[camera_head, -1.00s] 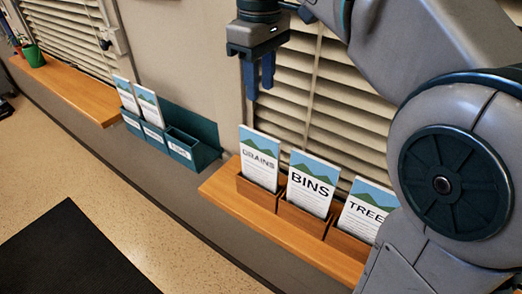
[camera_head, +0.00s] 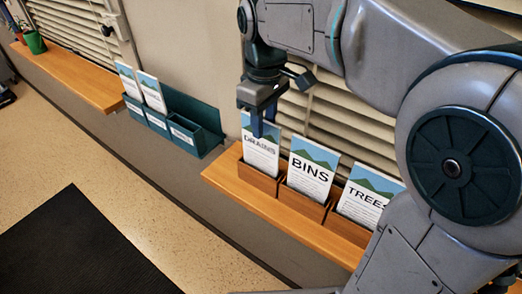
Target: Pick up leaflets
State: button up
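Three leaflets stand upright in wooden holders on the right sill: the DRAINS leaflet (camera_head: 260,153), the BINS leaflet (camera_head: 311,172) and the TREES leaflet (camera_head: 366,195). My arm partly covers the right side of the TREES leaflet. My gripper (camera_head: 263,132) points down at the top of the DRAINS leaflet, its fingers overlapping the upper part of the leaflet in view. I cannot tell whether the fingers are closed on it. A teal rack (camera_head: 205,138) at the left holds two leaflets (camera_head: 151,92) in its left and middle pockets. Its right pocket looks empty.
The wooden sill (camera_head: 232,183) carries the holders, with window blinds (camera_head: 345,122) close behind. Another sill (camera_head: 75,78) at the left bears a green pot (camera_head: 35,42). A dark mat (camera_head: 80,250) lies on the open floor.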

jog(key=shift+f, duration=0.65)
grip_shut()
jog(key=shift+r, duration=0.1)
notch_tip(320, 180, up, 10)
jog(key=shift+f+b, duration=0.1)
jog(key=shift+b, duration=0.3)
